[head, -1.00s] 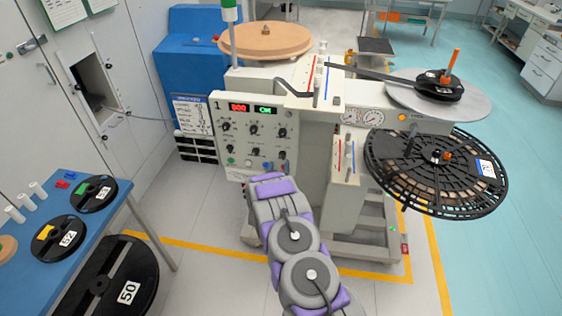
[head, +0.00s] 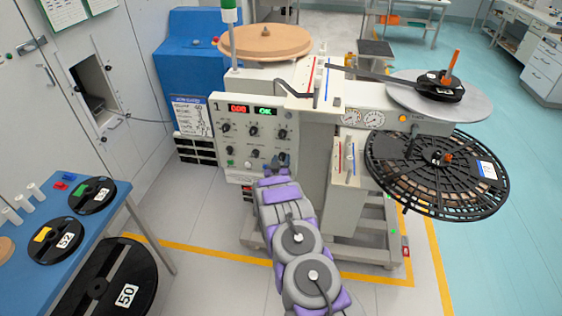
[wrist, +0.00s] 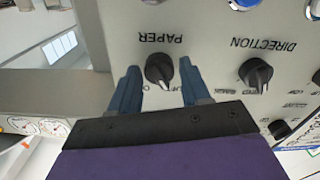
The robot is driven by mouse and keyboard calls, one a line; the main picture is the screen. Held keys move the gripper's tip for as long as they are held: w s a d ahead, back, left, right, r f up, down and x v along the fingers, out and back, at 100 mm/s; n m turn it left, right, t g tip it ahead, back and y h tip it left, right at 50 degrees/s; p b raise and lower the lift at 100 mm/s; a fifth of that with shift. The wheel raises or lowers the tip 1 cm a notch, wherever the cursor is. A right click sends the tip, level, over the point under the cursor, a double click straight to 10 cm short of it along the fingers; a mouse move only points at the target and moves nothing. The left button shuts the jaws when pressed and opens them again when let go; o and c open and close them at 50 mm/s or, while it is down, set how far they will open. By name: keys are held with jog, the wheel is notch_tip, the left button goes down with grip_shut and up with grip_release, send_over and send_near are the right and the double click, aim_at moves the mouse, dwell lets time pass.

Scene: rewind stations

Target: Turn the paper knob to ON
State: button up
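The paper knob (wrist: 159,69) is a black pointer knob under an upside-down "PAPER" label in the wrist view. My gripper (wrist: 159,85) is open, with one blue-grey finger on each side of the knob and visible gaps between them. Whether the fingertips reach the panel is unclear. The text beside the knob is partly hidden by my fingers. In the head view the control panel (head: 233,138) is on the front of the cream machine, and my arm covers its lower right, hiding the knob.
In the wrist view the direction knob (wrist: 256,73) is close to the right finger. Another black knob (wrist: 279,129) lies beyond it. In the head view a blue table (head: 95,232) with reels stands at the left. A large black reel (head: 437,172) is at the machine's right.

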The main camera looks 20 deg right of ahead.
jog(key=c, duration=0.7)
jog(key=shift+c, duration=0.2)
jog(key=shift+m, duration=0.3)
jog(key=m+p, duration=0.1)
jog(key=m, duration=0.4)
jog(key=shift+p, duration=0.3)
jog(key=m, duration=0.6)
jog(key=shift+d+p, duration=0.1)
jog(key=shift+p, duration=0.2)
jog(key=shift+m, duration=0.3)
jog(key=shift+s, duration=0.1)
jog(key=o, duration=1)
jog(key=shift+o, duration=0.2)
